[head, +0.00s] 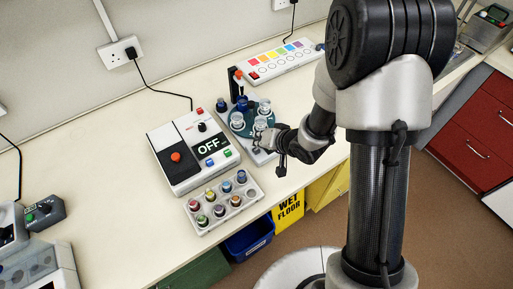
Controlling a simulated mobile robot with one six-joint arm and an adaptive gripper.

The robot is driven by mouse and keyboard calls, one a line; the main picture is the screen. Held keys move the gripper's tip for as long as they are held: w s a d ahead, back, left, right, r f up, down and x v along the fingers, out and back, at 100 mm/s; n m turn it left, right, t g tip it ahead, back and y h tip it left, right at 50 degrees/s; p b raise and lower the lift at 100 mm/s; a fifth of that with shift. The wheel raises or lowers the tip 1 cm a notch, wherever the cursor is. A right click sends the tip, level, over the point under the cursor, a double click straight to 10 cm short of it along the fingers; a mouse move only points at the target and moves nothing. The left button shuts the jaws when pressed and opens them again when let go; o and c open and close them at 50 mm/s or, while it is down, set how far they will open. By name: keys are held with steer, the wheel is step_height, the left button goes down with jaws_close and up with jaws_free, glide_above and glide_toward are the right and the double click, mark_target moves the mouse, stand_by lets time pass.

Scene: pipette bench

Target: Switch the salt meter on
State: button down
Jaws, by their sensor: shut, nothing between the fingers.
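A white and dark grey bench meter (182,160) stands on the bench left of centre in the head view. Its dark display (209,146) reads OFF.
The teal carousel (237,121) holds several clear vials. A grey rack (213,220) of coloured-cap vials sits in front of the meter. A strip with coloured squares (279,62) lies behind.

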step_height(320, 180, up, 6)
steer(key=p, duration=0.5)
steer(key=shift+p, duration=0.4)
steer(key=s+d+r+h+b, duration=0.2)
steer(key=s+d+r+h, duration=0.1)
steer(key=d+r, duration=0.4)
steer(key=s+d+r+h+b, duration=0.2)
steer(key=d+r+h, duration=0.1)
steer(key=d+r, duration=0.3)
steer(key=s+r+g+b, duration=0.1)
steer(key=s+b, duration=0.1)
steer(key=s, duration=0.8)
steer(key=s+r+n+g+b, duration=0.1)
steer(key=s+r+b, duration=0.1)
steer(key=s, duration=0.9)
steer(key=shift+s+d+r, duration=0.15)
steer(key=shift+d+r, duration=0.1)
steer(key=shift+r, duration=0.05)
